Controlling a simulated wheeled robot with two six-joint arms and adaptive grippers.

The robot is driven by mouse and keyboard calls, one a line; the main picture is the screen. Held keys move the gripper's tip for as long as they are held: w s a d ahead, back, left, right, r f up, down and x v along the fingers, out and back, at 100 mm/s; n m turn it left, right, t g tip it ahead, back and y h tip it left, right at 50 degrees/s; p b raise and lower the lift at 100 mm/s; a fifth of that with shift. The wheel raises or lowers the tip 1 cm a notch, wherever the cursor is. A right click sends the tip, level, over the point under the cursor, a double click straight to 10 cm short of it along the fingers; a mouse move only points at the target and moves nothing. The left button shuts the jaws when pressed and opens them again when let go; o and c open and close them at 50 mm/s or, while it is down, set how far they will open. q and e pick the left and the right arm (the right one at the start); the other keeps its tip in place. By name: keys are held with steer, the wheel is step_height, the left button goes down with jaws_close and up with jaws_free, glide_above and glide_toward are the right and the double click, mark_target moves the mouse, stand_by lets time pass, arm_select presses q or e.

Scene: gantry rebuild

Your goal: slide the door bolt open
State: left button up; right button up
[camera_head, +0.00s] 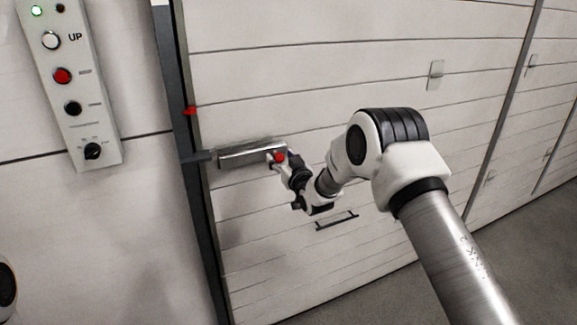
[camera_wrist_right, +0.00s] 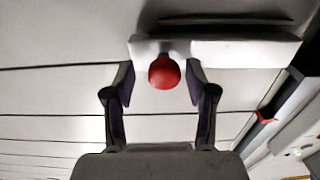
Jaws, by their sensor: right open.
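The door bolt (camera_head: 245,153) is a grey metal housing on the white slatted door, near the door's left edge. Its red ball knob (camera_head: 280,156) sits at the right end of the housing. In the right wrist view the red knob (camera_wrist_right: 164,72) lies between the two fingers of my right gripper (camera_wrist_right: 161,88), with a visible gap on each side. My right gripper also shows in the head view (camera_head: 281,162), close to the knob and partly covering it. My left gripper is not seen.
A control panel (camera_head: 72,85) with buttons and a rotary switch is on the wall at the left. A dark handle (camera_head: 337,220) is on the door below my right arm. A red pointer (camera_head: 189,111) is on the frame. Grey floor (camera_head: 400,290) lies at the lower right.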

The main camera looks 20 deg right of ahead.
steer(key=s, duration=1.1)
steer(key=shift+d, duration=0.35)
steer(key=s+a+f+g, duration=0.25)
steer(key=s+f, duration=0.35)
steer(key=f, duration=0.3)
steer(key=s+a+f+g, duration=0.1)
steer(key=s+f+g, duration=0.2)
steer(key=s+f, duration=0.45)
steer(key=s+a+f+g, duration=0.1)
steer(key=s+f+g, duration=0.3)
steer(key=f, duration=0.7)
steer(key=s+f+g, duration=0.2)
steer(key=s+g, duration=0.2)
steer(key=s, duration=0.9)
steer(key=s+f+g, duration=0.3)
steer(key=s+g, duration=0.1)
steer(key=s, duration=1)
steer(key=shift+a+f+m+h, duration=0.3)
steer(key=shift+m, duration=0.1)
steer(key=shift+w+g, duration=0.1)
steer(key=shift+g, duration=0.15)
